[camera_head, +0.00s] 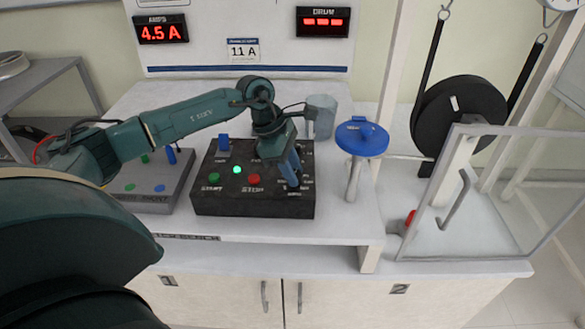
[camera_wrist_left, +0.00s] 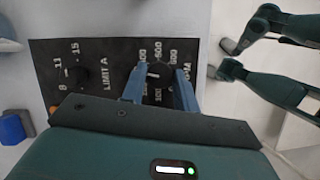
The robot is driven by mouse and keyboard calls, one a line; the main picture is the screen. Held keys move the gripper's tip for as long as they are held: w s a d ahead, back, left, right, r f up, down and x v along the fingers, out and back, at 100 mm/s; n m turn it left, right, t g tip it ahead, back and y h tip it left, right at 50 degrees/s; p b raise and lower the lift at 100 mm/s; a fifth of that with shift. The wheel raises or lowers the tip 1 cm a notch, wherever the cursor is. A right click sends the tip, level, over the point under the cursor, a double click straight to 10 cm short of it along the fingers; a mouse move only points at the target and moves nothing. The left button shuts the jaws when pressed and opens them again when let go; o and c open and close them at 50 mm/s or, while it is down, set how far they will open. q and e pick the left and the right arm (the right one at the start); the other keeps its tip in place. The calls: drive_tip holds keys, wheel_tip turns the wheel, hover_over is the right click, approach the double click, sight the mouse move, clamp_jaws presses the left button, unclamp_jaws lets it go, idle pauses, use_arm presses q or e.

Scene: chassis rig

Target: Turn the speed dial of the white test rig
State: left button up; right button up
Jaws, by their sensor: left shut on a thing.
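The white test rig (camera_head: 330,232) carries a black control box (camera_head: 250,205). My left gripper (camera_head: 295,182) reaches down onto the right part of this box. In the left wrist view its blue fingers (camera_wrist_left: 158,90) close around the black speed dial (camera_wrist_left: 158,70), one on each side. A short white mark shows on the dial, and speed numbers ring it. In the head view the gripper hides the dial. Teal arm parts, likely my right arm (camera_wrist_left: 290,88), show at the right of the wrist view; the state of its jaws is unclear.
A LIMIT A dial (camera_wrist_left: 76,76) sits beside the speed dial. The box has a lit green lamp (camera_head: 237,169), a red stop button (camera_head: 253,179) and a blue switch (camera_head: 223,145). A blue-topped post (camera_head: 361,140), a clear guard (camera_head: 490,190) and a black drum (camera_head: 460,115) stand right.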

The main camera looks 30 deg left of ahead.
use_arm(q)
drive_tip(key=n+t, duration=0.1)
drive_tip(key=n, duration=0.2)
drive_tip(key=n+t+y+b, duration=0.1)
drive_tip(key=n, duration=0.1)
drive_tip(key=shift+s+d+f+n, duration=0.1)
drive_tip(key=shift+s+n, duration=0.05)
drive_tip(key=shift+n, duration=0.25)
drive_tip(key=shift+d+n+t+y+b, duration=0.1)
drive_tip(key=shift+n+t+y+b, duration=0.4)
drive_tip(key=shift+n, duration=0.7)
drive_tip(key=shift+n+y+b, duration=0.4)
drive_tip(key=shift+n+y, duration=0.2)
drive_tip(key=shift+n, duration=0.8)
use_arm(e)
drive_tip(key=shift+s+d+t, duration=0.25)
drive_tip(key=shift+d+t, duration=0.2)
drive_tip(key=shift+t, duration=0.05)
drive_tip(key=shift+d, duration=0.1)
use_arm(q)
drive_tip(key=o, duration=1)
drive_tip(key=shift+r, duration=0.2)
